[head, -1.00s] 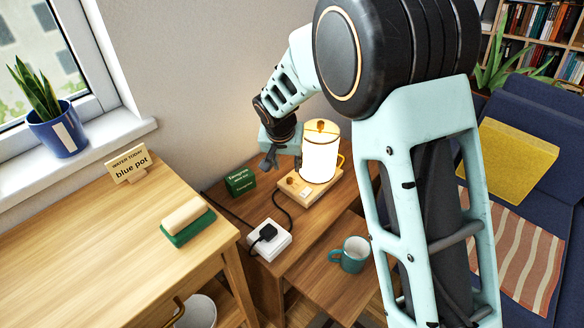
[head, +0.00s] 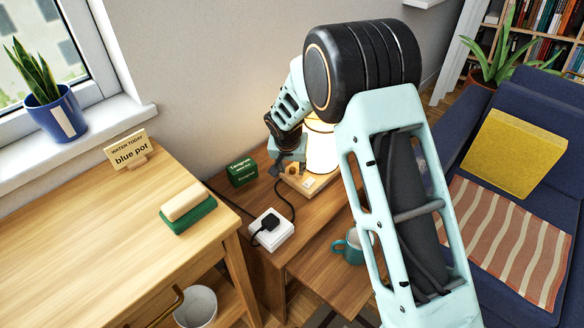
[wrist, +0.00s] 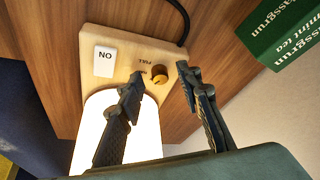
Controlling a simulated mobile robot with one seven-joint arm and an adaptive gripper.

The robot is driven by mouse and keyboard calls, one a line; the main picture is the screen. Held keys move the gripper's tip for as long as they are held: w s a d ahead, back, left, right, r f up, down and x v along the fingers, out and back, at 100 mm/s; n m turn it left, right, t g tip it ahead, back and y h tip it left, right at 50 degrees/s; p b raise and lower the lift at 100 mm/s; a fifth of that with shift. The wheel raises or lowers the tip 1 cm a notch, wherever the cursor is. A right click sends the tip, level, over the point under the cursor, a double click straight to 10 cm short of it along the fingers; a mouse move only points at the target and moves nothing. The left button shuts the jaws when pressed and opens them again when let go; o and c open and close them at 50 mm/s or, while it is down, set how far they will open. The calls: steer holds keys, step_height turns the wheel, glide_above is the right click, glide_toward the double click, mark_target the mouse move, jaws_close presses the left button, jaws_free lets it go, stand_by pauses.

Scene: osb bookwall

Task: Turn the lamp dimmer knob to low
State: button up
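The lamp (head: 322,155) is lit, with a white glowing shade on a pale wooden base (head: 315,184). Its dimmer knob, round with a brown and brass look, shows on the base in the wrist view (wrist: 159,73), beside a "FULL" label. A white switch plate marked "ON" (wrist: 104,61) is next to it. My gripper (wrist: 161,82) is open, with one finger on each side of the knob in the picture. I cannot tell whether either finger touches the knob. In the head view, my gripper (head: 286,168) is low at the lamp base and my arm partly hides the lamp.
A green tea box (head: 242,172) stands left of the lamp. A white socket block with a black plug (head: 271,230) and a teal mug (head: 350,248) are nearer. A wooden desk with a green-and-tan eraser (head: 188,208) is at left. A black cord runs behind the base.

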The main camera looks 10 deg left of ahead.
jaws_close()
stand_by(0.3)
steer(key=n, duration=0.1)
steer(key=n+y+p, duration=0.1)
steer(key=n+p, duration=0.1)
steer(key=n, duration=0.1)
steer(key=shift+d+r+g+y, duration=0.1)
steer(key=shift+d+g+y, duration=0.15)
steer(key=shift+g+y, duration=0.05)
steer(key=shift+n+y+p, duration=0.3)
steer(key=shift+n+p, duration=0.45)
steer(key=shift+n, duration=0.15)
